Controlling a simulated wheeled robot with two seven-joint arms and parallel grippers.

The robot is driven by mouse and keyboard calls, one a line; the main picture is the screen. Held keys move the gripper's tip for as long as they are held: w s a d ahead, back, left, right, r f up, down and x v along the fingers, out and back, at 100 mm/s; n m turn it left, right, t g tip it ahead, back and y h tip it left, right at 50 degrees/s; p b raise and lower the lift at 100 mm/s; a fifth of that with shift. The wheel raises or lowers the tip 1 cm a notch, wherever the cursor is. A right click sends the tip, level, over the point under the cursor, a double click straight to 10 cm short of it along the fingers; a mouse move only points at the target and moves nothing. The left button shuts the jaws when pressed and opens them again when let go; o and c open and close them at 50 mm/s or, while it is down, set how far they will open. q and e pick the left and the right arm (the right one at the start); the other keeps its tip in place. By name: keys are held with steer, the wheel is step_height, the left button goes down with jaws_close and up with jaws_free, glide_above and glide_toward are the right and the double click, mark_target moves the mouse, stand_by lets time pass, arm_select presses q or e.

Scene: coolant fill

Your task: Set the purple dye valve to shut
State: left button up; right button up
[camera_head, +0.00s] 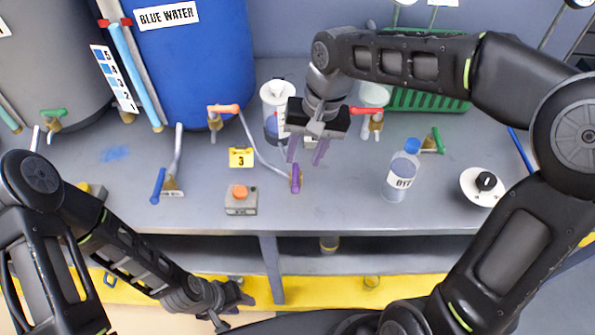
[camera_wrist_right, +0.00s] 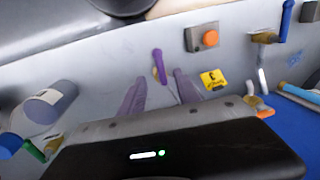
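The purple dye valve's handle (camera_head: 295,178) stands near the front edge of the bench, at the end of a thin grey pipe. It also shows in the right wrist view as a purple lever (camera_wrist_right: 159,66). My right gripper (camera_head: 306,152) is open, above and behind the handle. In the right wrist view its two purple-tinted fingers (camera_wrist_right: 160,91) are apart, with the lever beyond them and roughly between them; no contact is visible. My left gripper (camera_head: 234,308) is low at the front, below the bench top and away from the valve. Its finger opening is unclear.
An orange-button box (camera_head: 241,200) and yellow marker 3 (camera_head: 240,157) lie left of the valve. A white jug (camera_head: 274,98) and red-handled valve (camera_head: 367,111) stand near my right gripper. A blue-capped bottle (camera_head: 402,174) stands to the right. The bench front between box and bottle is mostly clear.

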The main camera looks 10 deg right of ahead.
mark_target(296, 178)
steer(key=f, duration=0.3)
steer(key=a+f, duration=0.1)
steer(key=f, duration=0.3)
steer(key=shift+w+a+p, duration=0.15)
steer(key=shift+a+p, duration=0.05)
steer(key=shift+p, duration=0.1)
jaws_close()
